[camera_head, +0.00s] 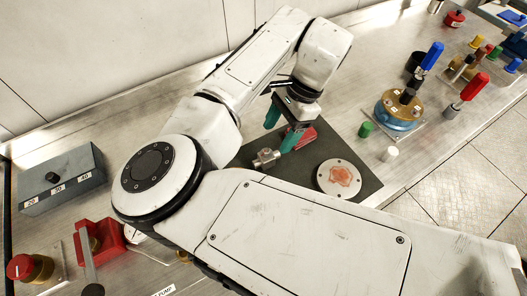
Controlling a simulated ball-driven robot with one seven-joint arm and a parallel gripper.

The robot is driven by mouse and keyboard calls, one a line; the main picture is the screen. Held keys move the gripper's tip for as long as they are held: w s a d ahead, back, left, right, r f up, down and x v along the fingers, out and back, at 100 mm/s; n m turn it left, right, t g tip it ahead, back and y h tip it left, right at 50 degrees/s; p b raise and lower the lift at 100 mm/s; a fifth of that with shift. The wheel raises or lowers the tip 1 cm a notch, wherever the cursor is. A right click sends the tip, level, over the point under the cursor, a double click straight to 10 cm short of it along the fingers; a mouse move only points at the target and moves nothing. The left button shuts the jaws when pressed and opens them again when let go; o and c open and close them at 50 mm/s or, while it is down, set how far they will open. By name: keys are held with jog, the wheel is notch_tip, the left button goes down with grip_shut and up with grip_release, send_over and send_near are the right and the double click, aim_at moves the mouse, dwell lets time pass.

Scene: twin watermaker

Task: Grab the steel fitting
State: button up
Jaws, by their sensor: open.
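The steel fitting (266,158) is a small silver piece lying on a dark grey mat (352,152) near the middle of the view. My gripper (281,128) is open, with two teal fingers pointing down towards the mat. It is just above and to the right of the fitting in the picture. The fitting is not between the fingers. My white arm hides part of the mat and the bench.
A red piece (305,137) lies behind the right finger. A round white disc (339,178) with an orange-red mark sits on the mat. Blue- and red-handled valves (431,57) stand at right. A grey box (62,181) is at left.

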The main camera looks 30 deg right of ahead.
aim_at(266, 155)
jog(key=shift+p+x, duration=0.95)
jog(key=shift+x, duration=3.4)
grip_shut()
jog(key=shift+r, duration=0.1)
